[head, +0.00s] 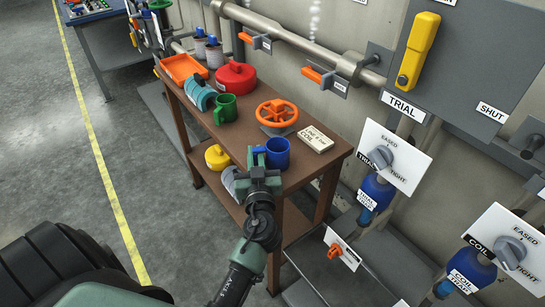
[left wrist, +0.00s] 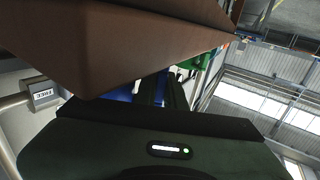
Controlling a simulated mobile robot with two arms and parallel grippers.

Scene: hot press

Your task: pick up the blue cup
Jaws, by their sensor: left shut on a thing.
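The blue cup (head: 277,154) is at the near end of the brown table, upright. My left gripper (head: 258,160) is at the cup's left side, shut on it, apparently at the handle. In the left wrist view, blue parts of the cup (left wrist: 122,93) show beside and between the dark fingers (left wrist: 160,90), partly hidden by the gripper body. I cannot tell whether the cup's base touches the table top. My right gripper is not in view.
An orange valve wheel (head: 277,113), a green cup (head: 225,108), a white labelled block (head: 315,139) and a red round container (head: 236,78) stand on the table (head: 300,176). A yellow pot (head: 217,157) is on the lower shelf.

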